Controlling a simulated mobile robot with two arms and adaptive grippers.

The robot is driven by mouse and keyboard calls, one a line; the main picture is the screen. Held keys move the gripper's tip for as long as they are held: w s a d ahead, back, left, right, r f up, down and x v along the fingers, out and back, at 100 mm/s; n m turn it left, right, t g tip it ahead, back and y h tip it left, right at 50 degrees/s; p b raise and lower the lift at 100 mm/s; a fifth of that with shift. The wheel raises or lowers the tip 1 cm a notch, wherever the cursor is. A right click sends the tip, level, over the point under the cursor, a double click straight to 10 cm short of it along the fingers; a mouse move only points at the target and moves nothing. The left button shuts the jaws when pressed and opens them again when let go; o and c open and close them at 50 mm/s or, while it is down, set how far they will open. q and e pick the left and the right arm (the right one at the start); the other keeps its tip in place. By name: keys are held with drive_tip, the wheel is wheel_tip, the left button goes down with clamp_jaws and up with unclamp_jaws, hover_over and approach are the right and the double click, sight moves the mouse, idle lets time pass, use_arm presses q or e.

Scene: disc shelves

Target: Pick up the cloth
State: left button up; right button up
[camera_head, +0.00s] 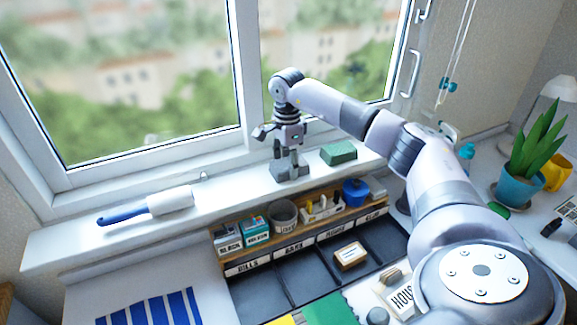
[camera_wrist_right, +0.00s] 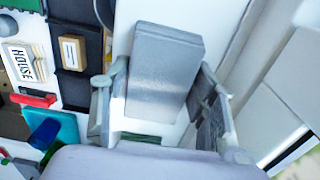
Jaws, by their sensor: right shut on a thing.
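The cloth looks like a grey, flat folded block (camera_wrist_right: 165,65) in the right wrist view, between the two fingers of my right gripper (camera_wrist_right: 158,105). In the head view the right gripper (camera_head: 287,155) points down at the white windowsill, shut on the cloth. A grey piece of the cloth (camera_head: 291,173) shows at the fingertips, at or just above the sill; I cannot tell whether it touches. My left gripper is not in view.
A green block (camera_head: 339,153) lies on the sill (camera_head: 235,192) right of the gripper, and a lint roller (camera_head: 150,205) lies left. The window is close behind. Below stand an organiser with small boxes, a blue pot (camera_head: 356,192) and dark trays. A potted plant (camera_head: 522,185) stands at right.

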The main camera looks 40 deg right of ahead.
drive_tip(key=shift+r, duration=0.1)
wheel_tip(320, 180, up, 12)
drive_tip(key=b, duration=0.1)
wheel_tip(320, 180, up, 8)
drive_tip(key=p, duration=0.2)
hover_over(287, 163)
drive_tip(key=s+a+f+n, duration=0.4)
drive_tip(key=a+f+n, duration=0.75)
drive_tip(key=a, duration=0.35)
drive_tip(key=s+a+f+n, duration=0.3)
drive_tip(key=s+a+n, duration=0.2)
drive_tip(key=s+a, duration=0.1)
drive_tip(key=s+a+f+n, duration=0.3)
drive_tip(key=s+a+n, duration=0.2)
drive_tip(key=s+a, duration=0.1)
drive_tip(key=shift+s+f, duration=0.4)
drive_tip(key=shift+s, duration=0.2)
